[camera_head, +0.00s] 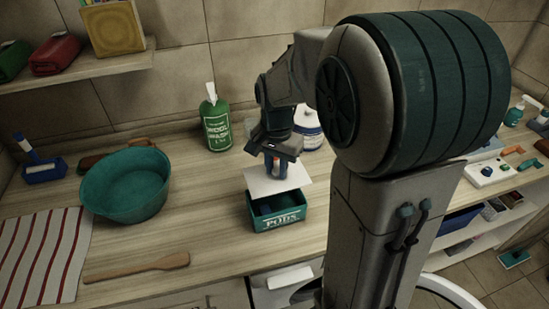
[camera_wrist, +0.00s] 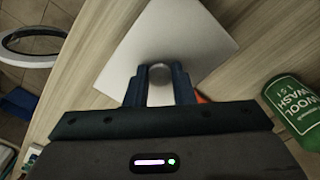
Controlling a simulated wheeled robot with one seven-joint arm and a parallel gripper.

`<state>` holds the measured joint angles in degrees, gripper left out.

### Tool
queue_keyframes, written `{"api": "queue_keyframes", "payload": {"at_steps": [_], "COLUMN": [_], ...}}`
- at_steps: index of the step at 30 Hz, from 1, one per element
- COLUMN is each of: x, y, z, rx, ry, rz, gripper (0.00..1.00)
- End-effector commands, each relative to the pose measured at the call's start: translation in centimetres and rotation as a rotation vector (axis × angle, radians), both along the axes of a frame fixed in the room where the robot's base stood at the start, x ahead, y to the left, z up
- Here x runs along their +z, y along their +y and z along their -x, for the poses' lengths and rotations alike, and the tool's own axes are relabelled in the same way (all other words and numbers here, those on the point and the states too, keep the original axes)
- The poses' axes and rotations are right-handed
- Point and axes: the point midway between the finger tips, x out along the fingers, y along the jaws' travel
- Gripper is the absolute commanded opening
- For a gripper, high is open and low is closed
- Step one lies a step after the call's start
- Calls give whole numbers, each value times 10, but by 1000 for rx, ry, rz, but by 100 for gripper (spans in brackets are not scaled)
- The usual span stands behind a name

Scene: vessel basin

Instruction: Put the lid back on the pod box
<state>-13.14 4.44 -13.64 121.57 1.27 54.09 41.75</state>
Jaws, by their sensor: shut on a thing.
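The pod box (camera_head: 276,218) is a small green box marked "PODS" on the counter, with its top partly uncovered and dark inside. The white lid (camera_head: 290,182) is a flat sheet held above the box, turned and offset from its rim; whether it touches the box is unclear. My gripper (camera_head: 275,165) is shut on the lid from above. In the wrist view, the lid (camera_wrist: 180,38) lies beyond the fingers of my gripper (camera_wrist: 160,80), which hold a part at its middle. The grip itself is partly hidden.
A teal basin (camera_head: 125,185) stands at left, with a wooden spatula (camera_head: 137,268) and striped cloth (camera_head: 45,255) near it. A green wool wash bottle (camera_head: 215,125) and a white container (camera_head: 308,127) stand behind. The counter (camera_head: 205,225) left of the box is clear.

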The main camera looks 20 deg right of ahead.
Motion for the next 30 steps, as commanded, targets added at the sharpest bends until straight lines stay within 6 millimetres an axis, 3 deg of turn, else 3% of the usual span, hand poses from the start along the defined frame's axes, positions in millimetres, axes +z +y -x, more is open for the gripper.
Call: {"api": "queue_keyframes", "payload": {"at_steps": [18,30], "x": [-56,-63], "y": [1,0], "z": [0,0], "rx": [4,3], "ry": [0,0], "rz": [0,0], "gripper": [0,0]}}
